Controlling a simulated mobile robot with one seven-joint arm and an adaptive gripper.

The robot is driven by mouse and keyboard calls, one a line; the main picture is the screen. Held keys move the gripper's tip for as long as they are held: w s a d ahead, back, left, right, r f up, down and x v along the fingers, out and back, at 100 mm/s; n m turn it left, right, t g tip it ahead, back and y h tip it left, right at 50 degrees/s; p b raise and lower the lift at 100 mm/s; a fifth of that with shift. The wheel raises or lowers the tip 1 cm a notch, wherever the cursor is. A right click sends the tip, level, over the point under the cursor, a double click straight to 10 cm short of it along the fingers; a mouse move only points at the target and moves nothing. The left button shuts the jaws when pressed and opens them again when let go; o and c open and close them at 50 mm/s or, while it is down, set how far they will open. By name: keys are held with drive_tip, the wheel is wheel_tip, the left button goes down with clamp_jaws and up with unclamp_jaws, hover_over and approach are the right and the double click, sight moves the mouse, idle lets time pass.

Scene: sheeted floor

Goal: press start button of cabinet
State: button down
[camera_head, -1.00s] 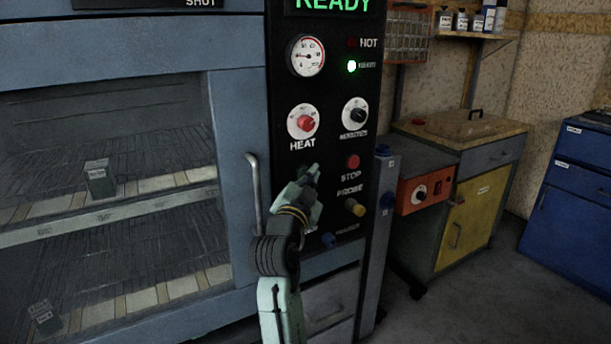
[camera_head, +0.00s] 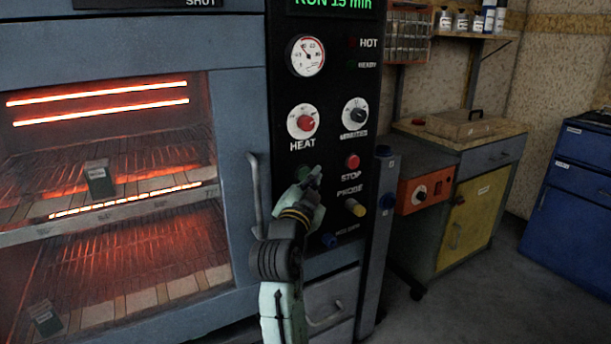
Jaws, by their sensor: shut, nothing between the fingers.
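The cabinet (camera_head: 235,130) stands at the left with its glass door shut. Its heating bars (camera_head: 100,94) glow orange-red inside. The black control panel (camera_head: 330,85) carries a display (camera_head: 333,5) reading "RUN 15 min". A green button (camera_head: 302,172), left of the red STOP button (camera_head: 352,161), shows just above my gripper and is partly covered by it. My gripper (camera_head: 314,178) is shut and empty, its tip at the panel close to the green button. I cannot tell whether it touches the button. The ready lamp (camera_head: 351,65) is dark.
The door handle (camera_head: 255,195) stands out just left of my gripper. A workbench with an orange box (camera_head: 424,189) and a blue drawer cabinet (camera_head: 572,200) stand right. Floor between is free.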

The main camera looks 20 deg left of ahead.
drive_tip(key=shift+s+d, duration=0.1)
drive_tip(key=shift+d, duration=0.05)
drive_tip(key=s+d, duration=0.1)
drive_tip(key=d, duration=0.1)
drive_tip(key=s+d, duration=0.1)
drive_tip(key=s, duration=0.1)
drive_tip(key=shift+d, duration=0.4)
idle(0.7)
